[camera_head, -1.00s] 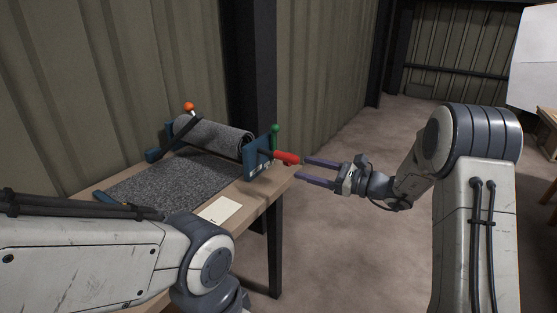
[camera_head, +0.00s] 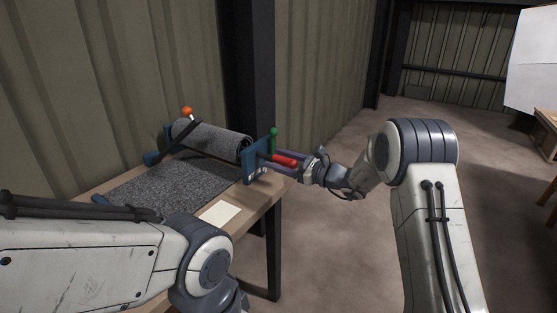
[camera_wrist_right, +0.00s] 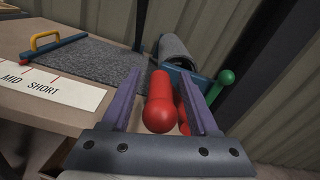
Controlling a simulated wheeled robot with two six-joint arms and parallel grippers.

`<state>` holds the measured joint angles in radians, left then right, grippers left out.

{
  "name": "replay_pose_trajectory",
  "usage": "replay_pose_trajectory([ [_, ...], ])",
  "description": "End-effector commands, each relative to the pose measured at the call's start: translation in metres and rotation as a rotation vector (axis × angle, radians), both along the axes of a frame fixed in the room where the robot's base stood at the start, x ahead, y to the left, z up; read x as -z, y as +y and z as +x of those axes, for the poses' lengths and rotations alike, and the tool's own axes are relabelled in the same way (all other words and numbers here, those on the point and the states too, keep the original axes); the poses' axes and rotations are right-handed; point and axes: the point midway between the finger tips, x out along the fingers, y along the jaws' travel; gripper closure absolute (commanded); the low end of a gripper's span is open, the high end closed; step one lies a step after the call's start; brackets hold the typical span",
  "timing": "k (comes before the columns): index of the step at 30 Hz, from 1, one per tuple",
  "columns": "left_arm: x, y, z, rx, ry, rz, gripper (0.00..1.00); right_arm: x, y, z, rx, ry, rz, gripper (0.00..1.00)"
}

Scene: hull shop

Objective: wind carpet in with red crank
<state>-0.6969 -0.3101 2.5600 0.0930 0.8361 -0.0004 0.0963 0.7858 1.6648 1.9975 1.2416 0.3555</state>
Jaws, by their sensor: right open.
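The red crank handle (camera_head: 284,160) sticks out from the blue end plate of the roller stand. In the right wrist view the red crank (camera_wrist_right: 159,102) lies between the two purple fingers. My right gripper (camera_head: 283,162) is open around the handle, with a gap on each side. The grey carpet (camera_head: 172,186) lies flat on the bench and runs up onto the roll (camera_head: 212,138). My left arm crosses the lower left; its gripper is out of view.
A green knob (camera_head: 273,134) stands on the near end plate and an orange knob (camera_head: 187,111) at the far end. A white card (camera_head: 220,212), marked MID and SHORT, lies at the bench's front edge. A yellow handle (camera_wrist_right: 46,39) sits on the carpet's end bar. Floor is clear at right.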

Motion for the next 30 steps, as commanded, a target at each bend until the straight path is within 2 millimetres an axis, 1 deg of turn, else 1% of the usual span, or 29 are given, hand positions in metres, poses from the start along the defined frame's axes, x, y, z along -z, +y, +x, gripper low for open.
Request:
replay_pose_trajectory([
  [2,0.0001,0.0000,0.0000,0.000,0.000,0.000,1.00,0.0001,0.0000,-0.0001,0.000,0.000,0.000,0.39],
  [3,0.0001,0.0000,0.0000,0.000,0.000,0.000,1.00,0.0001,-0.0001,-0.0002,0.000,0.000,0.000,0.43],
  [5,0.0001,0.0000,0.0000,0.000,0.000,0.000,1.00,0.0000,-0.0002,-0.0003,0.000,0.000,0.000,0.66],
  [6,0.0001,0.0000,0.0000,0.000,0.000,0.000,1.00,0.0001,-0.0001,-0.0003,-0.001,0.000,0.000,0.81],
  [7,0.0001,0.0000,0.0000,0.000,0.000,0.000,1.00,0.0001,-0.0001,-0.0003,-0.001,0.000,0.000,0.93],
  [8,0.0001,0.0000,0.0000,0.000,0.000,0.000,1.00,0.0001,-0.0001,-0.0003,-0.001,0.000,0.000,1.00],
  [30,0.0002,0.0000,0.0000,0.000,0.000,0.000,1.00,0.0030,0.0008,-0.0020,-0.006,0.007,-0.002,1.00],
])
